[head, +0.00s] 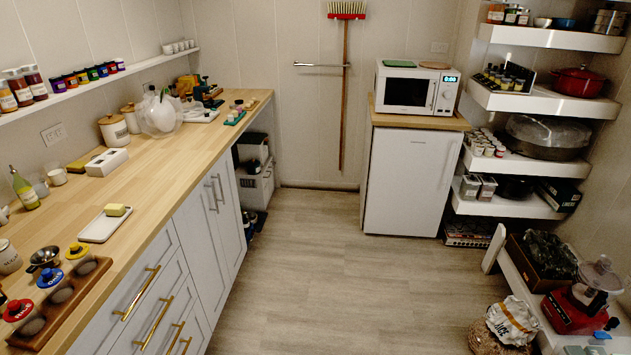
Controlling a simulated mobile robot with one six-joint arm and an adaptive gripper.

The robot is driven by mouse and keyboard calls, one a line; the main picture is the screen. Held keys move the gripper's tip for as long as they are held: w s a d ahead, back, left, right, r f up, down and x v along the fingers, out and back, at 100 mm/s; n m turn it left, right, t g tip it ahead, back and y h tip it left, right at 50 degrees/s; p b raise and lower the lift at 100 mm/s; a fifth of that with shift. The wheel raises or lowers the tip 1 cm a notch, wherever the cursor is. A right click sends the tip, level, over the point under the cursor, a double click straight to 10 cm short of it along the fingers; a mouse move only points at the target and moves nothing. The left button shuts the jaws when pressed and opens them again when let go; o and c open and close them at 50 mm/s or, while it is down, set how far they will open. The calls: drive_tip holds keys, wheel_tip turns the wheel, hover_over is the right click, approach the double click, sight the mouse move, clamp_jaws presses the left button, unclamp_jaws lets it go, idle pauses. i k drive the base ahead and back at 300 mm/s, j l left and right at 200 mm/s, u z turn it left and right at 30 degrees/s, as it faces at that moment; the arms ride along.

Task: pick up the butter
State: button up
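The butter (116,210) is a small yellow block. It rests on a white rectangular dish (99,228) on the wooden counter at the left, towards the dish's far end. The dish lies close to the counter's front edge, above the white drawers. My gripper is not in view.
The floor (325,270) in the middle is clear. A white fridge (408,182) and laden shelves (545,105) stand at the back and right.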

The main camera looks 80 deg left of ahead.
sight(112, 209)
drive_tip(key=u, duration=3.8)
drive_tip(key=i+l+u, duration=0.25)
drive_tip(key=i+l, duration=0.75)
drive_tip(key=i, duration=0.5)
drive_tip(key=i+l+u, duration=0.25)
drive_tip(key=i+l, duration=1.05)
drive_tip(key=i+j, duration=0.05)
drive_tip(key=i, duration=0.05)
